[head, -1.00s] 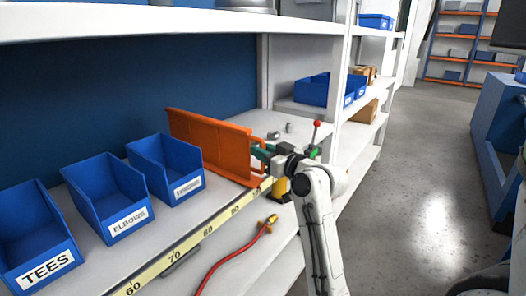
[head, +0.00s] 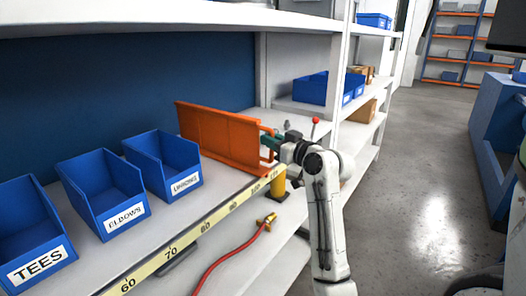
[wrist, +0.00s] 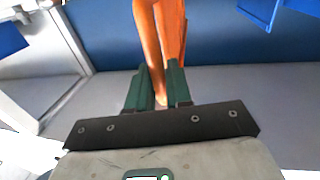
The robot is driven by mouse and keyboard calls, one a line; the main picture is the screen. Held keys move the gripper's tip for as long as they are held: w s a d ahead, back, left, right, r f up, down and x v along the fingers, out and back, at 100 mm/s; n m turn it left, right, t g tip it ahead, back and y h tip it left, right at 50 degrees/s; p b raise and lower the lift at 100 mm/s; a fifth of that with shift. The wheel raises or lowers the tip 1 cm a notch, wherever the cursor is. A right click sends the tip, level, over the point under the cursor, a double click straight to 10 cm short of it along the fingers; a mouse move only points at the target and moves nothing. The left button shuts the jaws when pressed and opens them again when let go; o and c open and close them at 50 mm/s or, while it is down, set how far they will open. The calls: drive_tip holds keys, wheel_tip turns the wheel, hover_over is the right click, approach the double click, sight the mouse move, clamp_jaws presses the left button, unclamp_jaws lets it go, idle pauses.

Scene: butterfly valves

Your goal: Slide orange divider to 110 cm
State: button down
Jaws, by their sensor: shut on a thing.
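The orange divider (head: 218,138) stands upright across the shelf, right of the blue bins. Its front lower corner is near the yellow scale (head: 205,226), beyond the 80 mark, at labels too small to read surely. My gripper (head: 268,142), with green fingers, is at the handle on the divider's front edge. In the wrist view, the fingers (wrist: 158,88) are on both sides of the orange handle (wrist: 150,40), shut on it. The exact contact is partly hidden.
Blue bins marked TEES (head: 32,232), ELBOWS (head: 104,190) and UNIONS (head: 163,163) stand left of the divider. A shelf upright (head: 338,85) rises to the right. A red hose (head: 232,258) lies on the lower shelf.

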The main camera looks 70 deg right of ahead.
drive_tip(key=d, duration=0.2)
drive_tip(key=s+d+b, duration=0.1)
drive_tip(key=d, duration=0.1)
drive_tip(key=shift+d, duration=0.4)
drive_tip(key=c, duration=1.2)
unclamp_jaws()
drive_tip(key=shift+s, duration=0.1)
drive_tip(key=b+v, duration=0.2)
drive_tip(key=v, duration=0.8)
drive_tip(key=shift+s+a+b, duration=0.15)
drive_tip(key=shift+s+b, duration=0.15)
drive_tip(key=shift+b, duration=0.05)
